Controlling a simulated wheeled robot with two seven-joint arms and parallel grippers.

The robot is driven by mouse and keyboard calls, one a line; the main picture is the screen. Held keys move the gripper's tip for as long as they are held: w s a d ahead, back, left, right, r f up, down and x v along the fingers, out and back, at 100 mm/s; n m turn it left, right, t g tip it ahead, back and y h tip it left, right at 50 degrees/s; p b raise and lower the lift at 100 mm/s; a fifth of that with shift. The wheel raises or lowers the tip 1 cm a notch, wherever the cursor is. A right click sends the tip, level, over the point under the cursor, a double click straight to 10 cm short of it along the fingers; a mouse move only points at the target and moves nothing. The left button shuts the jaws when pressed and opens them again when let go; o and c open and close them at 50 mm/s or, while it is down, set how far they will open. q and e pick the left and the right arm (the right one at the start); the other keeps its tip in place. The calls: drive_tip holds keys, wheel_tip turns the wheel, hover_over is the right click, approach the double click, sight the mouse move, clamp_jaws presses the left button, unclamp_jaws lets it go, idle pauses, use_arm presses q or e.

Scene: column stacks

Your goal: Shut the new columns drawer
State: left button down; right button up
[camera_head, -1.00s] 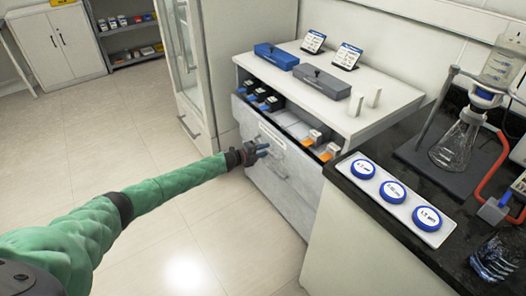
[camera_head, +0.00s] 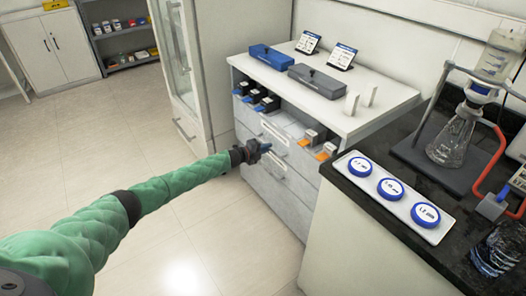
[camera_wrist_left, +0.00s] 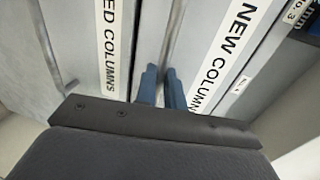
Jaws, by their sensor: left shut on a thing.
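The new columns drawer (camera_head: 274,132) is the top drawer of the grey cabinet and stands partly open. Black-and-blue boxes (camera_head: 267,103) at its left and white-and-orange ones (camera_head: 314,137) at its right show inside. My left gripper (camera_head: 265,148) is at the drawer's front. In the left wrist view its blue fingers (camera_wrist_left: 163,82) are shut on the drawer's bar handle (camera_wrist_left: 176,32), beside the "NEW COLUMN" label (camera_wrist_left: 228,50). The fingers hide part of the handle. My right gripper is not in view.
The used columns drawer (camera_wrist_left: 85,65) is below, its label partly cut off. A blue case (camera_head: 273,56) and a grey case (camera_head: 319,80) lie on the cabinet top (camera_head: 300,101). A dark counter (camera_head: 375,205) with a tray of blue-rimmed discs stands close at the right. Floor is clear at left.

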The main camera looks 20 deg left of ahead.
use_arm(q)
drive_tip(key=c, duration=1.7)
unclamp_jaws()
drive_tip(key=shift+w+d, duration=0.1)
drive_tip(key=shift+o, duration=0.9)
drive_tip(key=v, duration=0.7)
drive_tip(key=shift+s, duration=0.25)
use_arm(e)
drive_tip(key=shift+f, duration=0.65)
use_arm(q)
drive_tip(key=shift+a, duration=0.25)
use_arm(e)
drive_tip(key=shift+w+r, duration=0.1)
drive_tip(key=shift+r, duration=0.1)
